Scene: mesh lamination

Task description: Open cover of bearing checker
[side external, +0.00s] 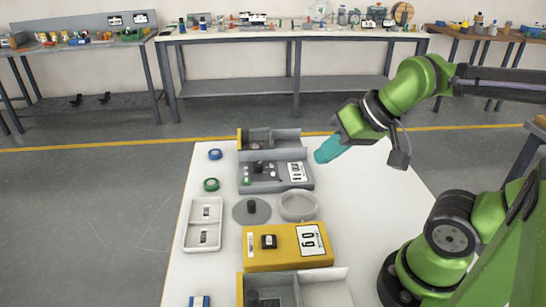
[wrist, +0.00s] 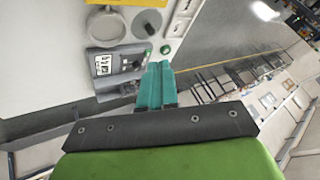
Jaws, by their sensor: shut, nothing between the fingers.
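My gripper (side external: 320,156) has teal fingers and hangs in the air above the right back part of the white table, right of the grey device. In the wrist view its fingers (wrist: 156,84) are together, with nothing between them. A grey device (side external: 262,186) with black parts and a white label sits towards the table's back; it also shows in the wrist view (wrist: 104,88). I cannot tell for sure which one is the bearing checker. My gripper touches neither.
A grey disc (side external: 240,214) with a dark knob and a round pale dish (side external: 298,207) sit between them. A white tray (side external: 189,236) is at left. Open boxes stand behind (side external: 285,135) and in front (side external: 325,290). The white table (side external: 385,180) is clear at right.

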